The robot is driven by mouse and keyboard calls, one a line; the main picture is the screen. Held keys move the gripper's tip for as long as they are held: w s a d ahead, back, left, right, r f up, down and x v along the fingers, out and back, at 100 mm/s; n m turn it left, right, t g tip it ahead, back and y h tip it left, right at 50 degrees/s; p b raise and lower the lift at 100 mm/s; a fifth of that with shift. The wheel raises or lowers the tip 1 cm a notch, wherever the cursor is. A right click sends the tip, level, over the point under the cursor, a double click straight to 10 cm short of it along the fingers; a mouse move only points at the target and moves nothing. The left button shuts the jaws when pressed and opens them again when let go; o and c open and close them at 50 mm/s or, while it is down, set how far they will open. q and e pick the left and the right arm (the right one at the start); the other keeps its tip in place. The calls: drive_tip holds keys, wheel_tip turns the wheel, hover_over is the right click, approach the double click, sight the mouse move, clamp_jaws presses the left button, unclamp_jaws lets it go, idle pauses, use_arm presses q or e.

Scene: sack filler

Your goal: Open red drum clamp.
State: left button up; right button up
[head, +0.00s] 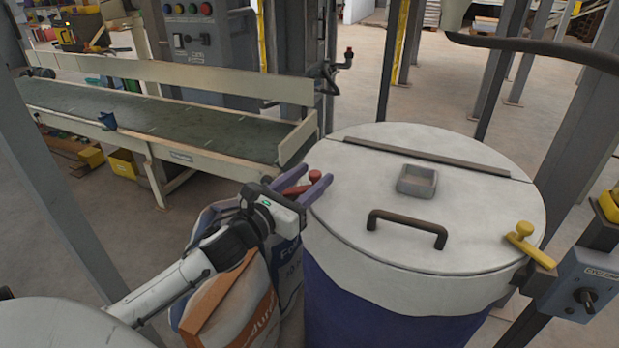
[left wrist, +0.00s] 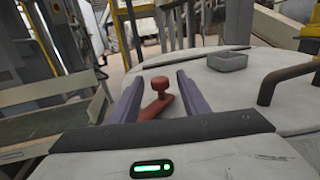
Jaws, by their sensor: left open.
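The red drum clamp (head: 300,186) is a small lever with a round knob at the left rim of the white drum lid (head: 350,195). It also shows in the left wrist view (left wrist: 158,98), ahead and between my finger tips. My left gripper (head: 303,188) is open, with its purple fingers pointing at the drum and reaching to either side of the red clamp. I cannot tell whether a finger touches it. In the left wrist view the left gripper (left wrist: 160,100) shows both fingers apart. My right gripper is out of view.
The lid carries a dark handle (head: 407,227) and a grey square cup (head: 417,181). A yellow clamp (head: 528,243) sits at the right rim, near a blue switch box (head: 583,285). Filled sacks (head: 235,295) stand below my left arm. A conveyor (head: 180,125) lies behind.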

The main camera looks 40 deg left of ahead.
use_arm(q)
drive_tip(key=shift+c, duration=0.3)
clamp_jaws()
